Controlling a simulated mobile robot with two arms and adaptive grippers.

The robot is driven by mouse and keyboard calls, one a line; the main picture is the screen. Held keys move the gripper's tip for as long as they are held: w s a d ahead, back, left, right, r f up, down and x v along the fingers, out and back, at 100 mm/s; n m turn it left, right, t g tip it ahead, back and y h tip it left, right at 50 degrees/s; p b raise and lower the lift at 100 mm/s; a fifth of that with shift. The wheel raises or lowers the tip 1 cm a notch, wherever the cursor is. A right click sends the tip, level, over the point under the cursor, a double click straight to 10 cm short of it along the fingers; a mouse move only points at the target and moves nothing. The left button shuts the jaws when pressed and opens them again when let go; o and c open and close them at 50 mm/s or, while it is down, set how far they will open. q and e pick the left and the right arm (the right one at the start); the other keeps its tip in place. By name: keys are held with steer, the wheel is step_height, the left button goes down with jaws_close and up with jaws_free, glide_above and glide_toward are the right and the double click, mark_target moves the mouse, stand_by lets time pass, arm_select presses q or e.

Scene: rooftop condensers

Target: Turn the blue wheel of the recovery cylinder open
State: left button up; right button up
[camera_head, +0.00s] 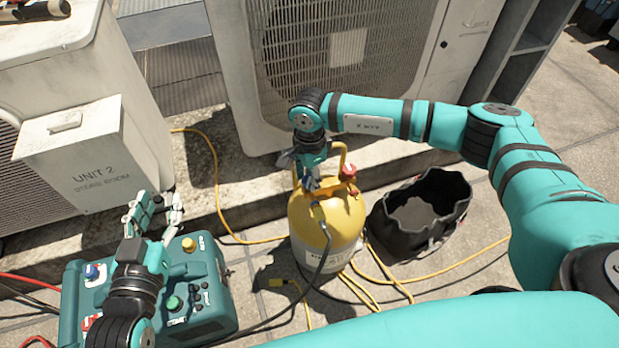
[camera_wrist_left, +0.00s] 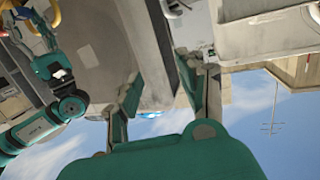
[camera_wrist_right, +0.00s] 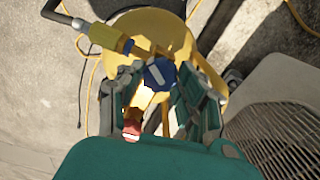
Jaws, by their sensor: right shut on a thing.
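The yellow recovery cylinder (camera_head: 327,228) stands on the paving in the middle of the head view. Its blue wheel (camera_head: 312,183) shows in part below my right gripper (camera_head: 308,168); in the right wrist view the blue wheel (camera_wrist_right: 159,74) sits between the two fingers of my right gripper (camera_wrist_right: 160,98), which is shut on it. A red wheel (camera_head: 347,172) is on the other side of the cylinder top. My left gripper (camera_head: 153,208) is open and empty above the teal machine, away from the cylinder.
The teal machine (camera_head: 203,300) with knobs stands at the lower left. A black open bag (camera_head: 452,190) is right of the cylinder. Condenser units (camera_head: 345,60) stand behind on a concrete ledge. Yellow and black hoses run over the paving around the cylinder.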

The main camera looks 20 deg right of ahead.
steer(key=n+b, duration=0.1)
steer(key=n, duration=0.3)
arm_select(q)
step_height(320, 180, up, 8)
steer(key=d+t+h, duration=0.1)
steer(key=t, duration=0.4)
steer(key=shift+h+b, duration=0.3)
arm_select(e)
steer(key=shift+n, duration=0.4)
arm_select(q)
steer(key=shift+s+d, duration=0.1)
arm_select(e)
steer(key=o, duration=1.1)
steer(key=shift+o, duration=0.2)
step_height(320, 180, up, 12)
